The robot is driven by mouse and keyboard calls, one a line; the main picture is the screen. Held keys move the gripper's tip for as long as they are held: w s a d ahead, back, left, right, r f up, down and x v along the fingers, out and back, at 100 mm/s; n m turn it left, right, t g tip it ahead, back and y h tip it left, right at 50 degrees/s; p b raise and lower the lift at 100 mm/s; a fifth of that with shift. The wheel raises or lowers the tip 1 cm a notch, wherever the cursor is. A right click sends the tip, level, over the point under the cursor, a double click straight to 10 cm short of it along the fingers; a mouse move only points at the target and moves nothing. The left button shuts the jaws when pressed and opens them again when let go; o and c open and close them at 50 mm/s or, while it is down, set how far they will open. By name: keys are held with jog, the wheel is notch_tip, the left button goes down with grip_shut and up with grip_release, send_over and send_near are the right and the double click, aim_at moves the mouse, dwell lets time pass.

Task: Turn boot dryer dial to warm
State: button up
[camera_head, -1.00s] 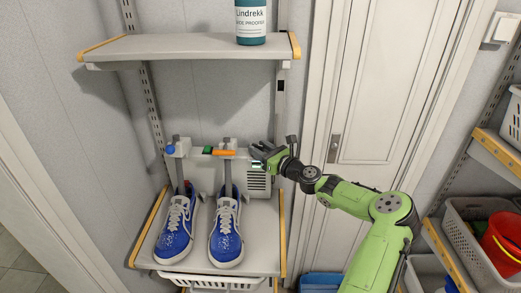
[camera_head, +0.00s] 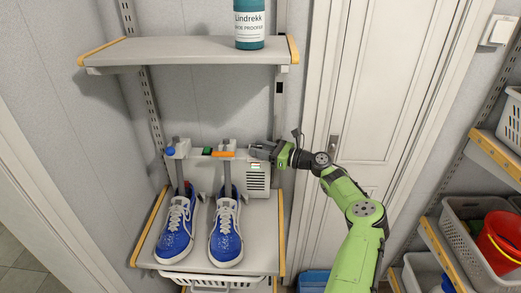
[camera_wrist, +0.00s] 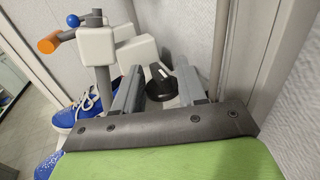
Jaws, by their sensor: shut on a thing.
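The white boot dryer (camera_head: 257,184) stands at the back of the lower shelf, with vents and a small green-lit patch on its right part. My gripper (camera_head: 258,151) is at the dryer's upper right. In the wrist view, the black dial (camera_wrist: 158,72) with a pale pointer mark lies between the two grey fingers of my gripper (camera_wrist: 158,90), which is shut on it. In the head view the gripper hides the dial. I cannot read the dial's setting.
Two blue shoes (camera_head: 175,230) (camera_head: 226,233) lean on the dryer's posts. An orange handle (camera_head: 222,154) and a blue knob (camera_head: 170,151) sit left of my gripper. An upper shelf (camera_head: 180,50) holds a teal bottle (camera_head: 249,25). A door (camera_head: 370,120) is at right.

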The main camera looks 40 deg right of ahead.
jog(key=o, duration=0.7)
jog(key=shift+o, duration=0.2)
jog(key=v, duration=1.5)
jog(key=shift+s+d, duration=0.2)
jog(key=shift+s, duration=0.1)
jog(key=shift+a+f, duration=0.1)
